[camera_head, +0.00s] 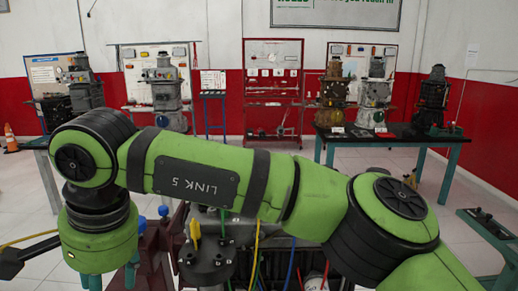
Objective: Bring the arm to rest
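A green and black arm of mine (205,172), marked LINK 5, comes in from the lower right and crosses the view to the left. Its elbow-like joint is at the right, and its far end bends down at the left to a green wrist part (97,242). The gripper on this arm is not clearly in view below that part. No second arm shows. A dark bar-like piece (22,258) lies at the lower left edge; I cannot tell what it belongs to.
Close below the arm stands a grey engine trainer (207,262) with a yellow valve handle and coloured hoses, partly hidden. A dark table (392,138) with several engine units stands back right. A red rack (273,85) stands at the wall. Light floor lies open between.

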